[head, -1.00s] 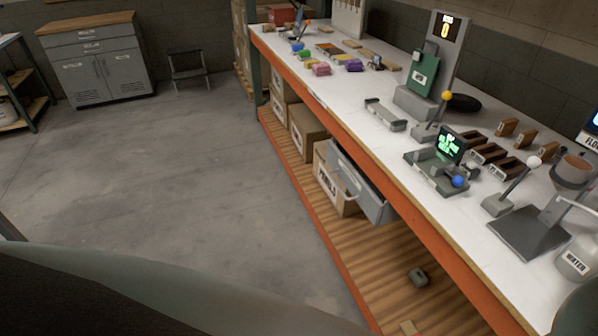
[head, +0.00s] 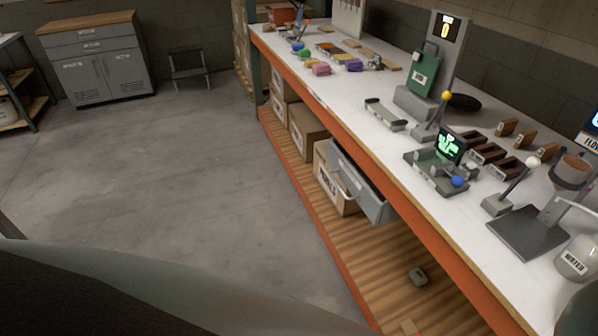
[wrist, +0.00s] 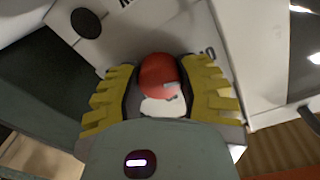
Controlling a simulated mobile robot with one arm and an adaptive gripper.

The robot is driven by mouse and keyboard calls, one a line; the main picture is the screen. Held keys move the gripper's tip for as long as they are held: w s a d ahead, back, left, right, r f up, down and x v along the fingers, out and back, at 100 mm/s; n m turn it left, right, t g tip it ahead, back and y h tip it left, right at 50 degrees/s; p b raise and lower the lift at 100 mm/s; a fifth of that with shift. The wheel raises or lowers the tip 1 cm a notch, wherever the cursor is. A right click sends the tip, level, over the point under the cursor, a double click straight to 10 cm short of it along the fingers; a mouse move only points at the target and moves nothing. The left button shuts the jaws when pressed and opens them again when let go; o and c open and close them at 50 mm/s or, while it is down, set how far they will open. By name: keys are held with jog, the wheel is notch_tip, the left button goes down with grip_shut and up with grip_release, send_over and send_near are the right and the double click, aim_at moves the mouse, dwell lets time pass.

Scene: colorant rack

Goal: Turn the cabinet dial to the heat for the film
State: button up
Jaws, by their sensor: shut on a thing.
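In the wrist view my gripper (wrist: 160,88) has its two yellow ribbed fingers on either side of a rounded red knob (wrist: 158,72). It is shut on this knob. The knob has a small grey mark on its lower right side, and a white part (wrist: 160,107) shows just below it. Behind the knob is a pale panel (wrist: 190,30) with dark lettering, partly cut off and hidden, so I cannot read a heat setting. The head view shows neither my gripper nor this knob.
A black round disc (wrist: 86,22) is on the pale surface at the upper left of the wrist view. In the head view a long workbench (head: 335,85) holds several devices and blocks. A grey cabinet (head: 100,65) stands at the back left. The floor between is clear.

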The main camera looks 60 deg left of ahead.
grip_shut()
jog(key=shift+f+m+b, duration=0.1)
jog(key=shift+m+b, duration=0.2)
jog(key=shift+b, duration=0.15)
jog(key=shift+m+b, duration=0.5)
jog(key=shift+b, duration=0.15)
jog(key=m+b, duration=0.1)
jog(key=m, duration=0.1)
jog(key=shift+m+b, duration=0.3)
jog(key=m, duration=0.3)
jog(key=shift+m+b, duration=0.3)
jog(key=shift+b, duration=0.05)
jog(key=m, duration=0.5)
jog(key=shift+r+p, duration=0.2)
jog(key=shift+p, duration=0.1)
jog(key=shift+s+f+m+p, duration=0.15)
jog(key=shift+m+p, duration=0.45)
jog(key=shift+m, duration=1.7)
